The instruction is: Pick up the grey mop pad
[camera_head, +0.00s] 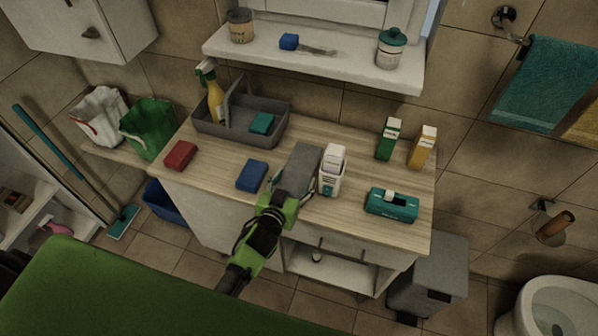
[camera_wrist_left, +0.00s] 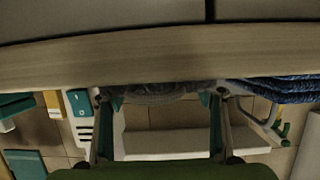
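The grey mop pad (camera_head: 302,162) lies on the wooden counter near its front edge, between the blue sponge (camera_head: 252,175) and the white bottle-like pack (camera_head: 333,170). My left gripper (camera_head: 290,196), green and black, is at the near end of the pad, over the counter's front edge. In the left wrist view its two fingers (camera_wrist_left: 159,115) are spread apart, with the grey pad (camera_wrist_left: 155,92) showing between their tips. I cannot tell whether the fingers touch it. My right gripper is not in view.
A red sponge (camera_head: 180,155) and a grey caddy (camera_head: 212,132) with a spray bottle are to the left. A teal box (camera_head: 391,205), a green carton (camera_head: 388,139) and a yellow carton (camera_head: 423,147) stand to the right. A shelf (camera_head: 310,62) hangs above the counter.

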